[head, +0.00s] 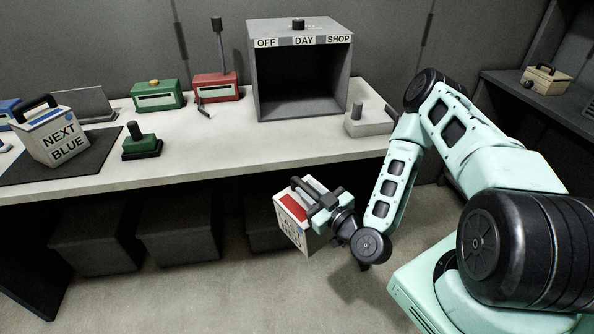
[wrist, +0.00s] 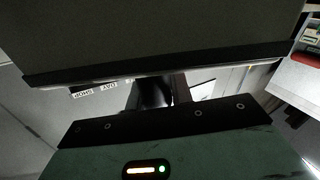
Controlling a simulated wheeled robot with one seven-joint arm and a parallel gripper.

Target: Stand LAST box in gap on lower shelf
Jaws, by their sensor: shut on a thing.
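My gripper (head: 322,198) is shut on the dark top handle of a white box (head: 291,222) with a red patch on top. The box hangs in front of the bench, below its top edge, over the floor and clear of any surface. The lettering on its front is too small and turned to read surely. In the wrist view, a large dark surface fills the top and the held box cannot be clearly made out. No lower shelf with a gap can be clearly identified in either view.
A "NEXT BLUE" box (head: 57,138) stands on a dark mat on the bench (head: 230,158). An open grey housing marked OFF, DAY, SHOP (head: 300,40) stands at the back. Dark bins (head: 178,228) are under the bench. A shelf (head: 500,88) at right holds a beige box (head: 546,79).

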